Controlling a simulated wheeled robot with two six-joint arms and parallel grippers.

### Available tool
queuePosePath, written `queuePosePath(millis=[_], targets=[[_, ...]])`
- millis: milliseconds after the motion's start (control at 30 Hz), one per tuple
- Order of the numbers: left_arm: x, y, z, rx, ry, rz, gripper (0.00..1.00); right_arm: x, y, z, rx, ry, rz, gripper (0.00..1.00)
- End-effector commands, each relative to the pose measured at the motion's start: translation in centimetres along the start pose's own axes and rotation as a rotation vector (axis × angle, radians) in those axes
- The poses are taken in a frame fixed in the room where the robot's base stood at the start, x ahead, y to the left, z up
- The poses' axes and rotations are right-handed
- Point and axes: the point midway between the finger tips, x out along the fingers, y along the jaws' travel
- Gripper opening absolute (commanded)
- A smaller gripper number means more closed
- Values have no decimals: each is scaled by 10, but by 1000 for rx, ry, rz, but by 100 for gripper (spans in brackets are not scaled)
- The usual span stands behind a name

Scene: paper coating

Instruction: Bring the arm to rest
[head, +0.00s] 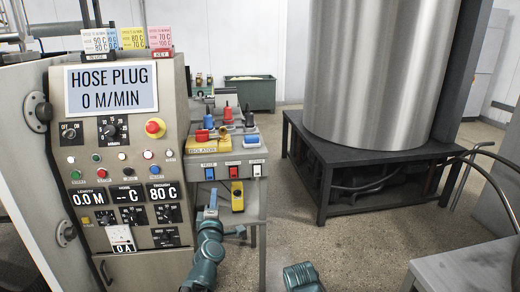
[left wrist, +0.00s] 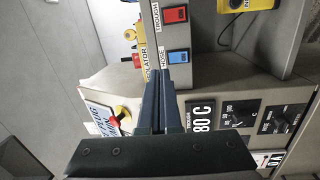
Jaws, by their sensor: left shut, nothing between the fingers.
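My left arm, teal, rises from the bottom of the head view in front of the control panel. Its gripper (head: 212,200) points away from me, below the switch box, with nothing held. In the left wrist view the two dark fingers (left wrist: 161,100) are shut together with nothing between them. Their tips appear near the blue HOSE switch (left wrist: 179,57) in that picture; whether they touch it I cannot tell. Another teal part of mine shows at the bottom middle of the head view, and no right gripper is visible there.
The control panel (head: 122,241) with a HOSE PLUG display (head: 111,88) stands left. A switch box (head: 227,171) has blue, red and white rockers, with a yellow device (head: 237,196) below it. A steel tank (head: 380,70) stands on a dark frame. Open floor (head: 345,235) lies between.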

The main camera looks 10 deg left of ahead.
Motion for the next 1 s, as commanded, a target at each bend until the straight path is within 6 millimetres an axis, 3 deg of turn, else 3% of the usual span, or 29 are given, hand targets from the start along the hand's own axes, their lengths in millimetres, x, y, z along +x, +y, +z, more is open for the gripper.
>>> queuePosePath(millis=[167, 200, 300, 400, 533, 700, 1000], targets=[[-23, -30, 97, 267, -345, -106, 0, 0, 0, 0, 0, 0, 0, 50], [-35, -42, 122, 351, -445, -140, 0, 0, 0, 0, 0, 0, 0, 50], [-72, -79, 169, 567, -686, -234, 0, 0, 0, 0, 0, 0, 0, 50], [-118, -119, 198, 781, -916, -340, 0, 0, 0, 0, 0, 0, 0, 50], [-181, -164, 203, 1048, -1183, -496, 0, 0, 0, 0, 0, 0, 0, 50], [-241, -196, 179, 1302, -1425, -694, 0, 0, 0, 0, 0, 0, 0, 50], [-310, -203, 121, 1586, -1684, -1023, 0, 0, 0, 0, 0, 0, 0, 50]])
